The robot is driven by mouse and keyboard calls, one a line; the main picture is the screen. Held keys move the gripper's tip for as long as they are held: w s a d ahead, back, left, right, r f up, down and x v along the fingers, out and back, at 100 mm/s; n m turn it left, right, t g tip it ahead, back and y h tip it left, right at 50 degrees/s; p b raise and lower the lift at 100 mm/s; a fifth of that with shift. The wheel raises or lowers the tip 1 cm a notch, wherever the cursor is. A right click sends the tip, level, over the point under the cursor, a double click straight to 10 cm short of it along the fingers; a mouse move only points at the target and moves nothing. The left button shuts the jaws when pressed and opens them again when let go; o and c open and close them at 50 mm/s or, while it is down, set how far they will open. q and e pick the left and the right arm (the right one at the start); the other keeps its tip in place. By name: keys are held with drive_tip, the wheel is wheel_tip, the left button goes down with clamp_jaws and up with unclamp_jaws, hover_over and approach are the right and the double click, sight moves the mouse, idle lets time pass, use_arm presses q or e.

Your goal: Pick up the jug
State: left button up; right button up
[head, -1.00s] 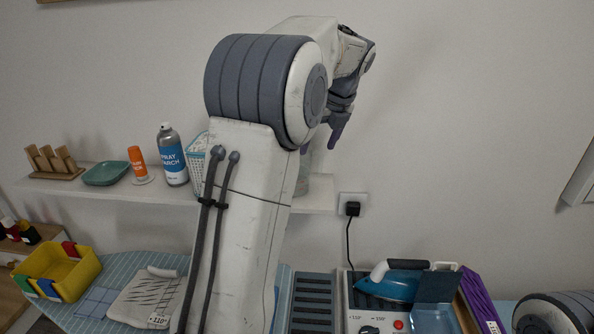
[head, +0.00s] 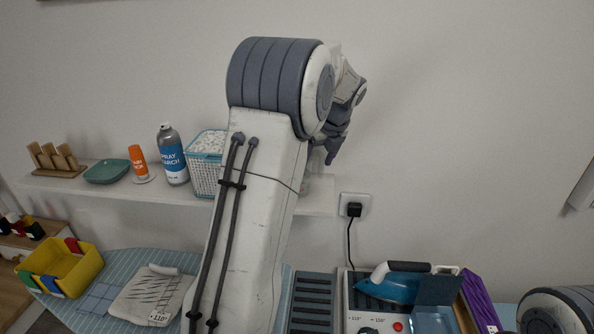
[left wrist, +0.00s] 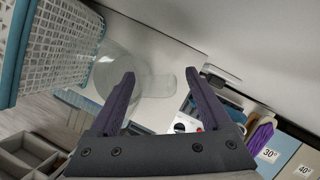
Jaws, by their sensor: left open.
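A clear, see-through jug (left wrist: 122,72) stands on the shelf in the left wrist view, with its handle towards the right. My left gripper (left wrist: 160,78) is open and empty. Its two dark fingers point towards the jug, one overlapping the jug's body in the picture and the other to the right of the handle. In the head view my left gripper (head: 332,152) hangs above the right end of the shelf. My left arm hides most or all of the jug there. My right gripper is not in view.
A white-and-teal basket (head: 206,168) stands left of the jug. The shelf (head: 120,190) also holds a spray can (head: 172,158), an orange bottle (head: 138,161) and a green dish (head: 106,172). Below are an iron (head: 390,286) and a yellow bin (head: 78,272).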

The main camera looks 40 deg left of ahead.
use_arm(q)
drive_tip(key=shift+x, duration=1.55)
drive_tip(key=shift+r, duration=0.1)
clamp_jaws()
drive_tip(key=shift+r, duration=0.2)
drive_tip(key=shift+r, duration=0.75)
drive_tip(key=shift+r+b, duration=0.45)
drive_tip(key=shift+r, duration=0.45)
drive_tip(key=d+r+b, duration=0.2)
drive_tip(key=d+r, duration=0.5)
drive_tip(key=d, duration=0.4)
drive_tip(key=shift+s+d+b, duration=0.25)
drive_tip(key=shift+s+b, duration=0.15)
drive_tip(key=shift+s, duration=0.05)
drive_tip(key=shift+r, duration=0.15)
idle(0.4)
